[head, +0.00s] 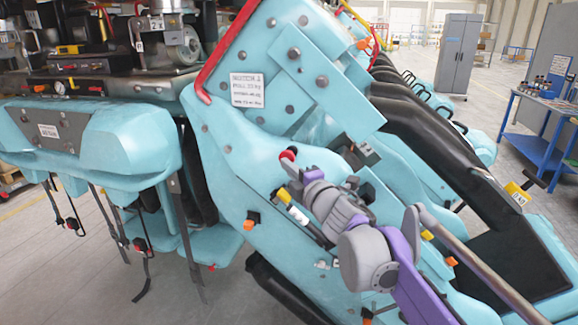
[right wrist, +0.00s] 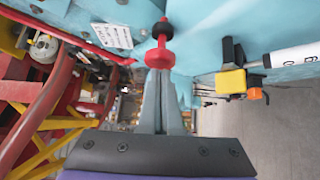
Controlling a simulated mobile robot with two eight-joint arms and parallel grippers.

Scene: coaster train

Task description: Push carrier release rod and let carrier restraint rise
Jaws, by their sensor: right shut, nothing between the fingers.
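The carrier release rod (head: 288,155) shows in the head view as a small red and black knob on the side of the turquoise carrier (head: 225,135). In the right wrist view the rod (right wrist: 158,52) has a red end, a black ring and more red behind. My right gripper (right wrist: 159,72) is shut and empty, its fingertips right at the red end; I cannot tell if they touch. The right gripper (head: 291,168) partly hides that spot in the head view. Thick black padded bars (head: 420,125), likely the restraint, slope down over the seats. My left gripper is not in view.
A second turquoise seat unit (head: 95,140) with hanging straps is at the left. A blue table (head: 540,120) and a grey cabinet (head: 458,55) stand at the right. In the right wrist view a yellow and black fitting (right wrist: 232,80) sits right of the rod.

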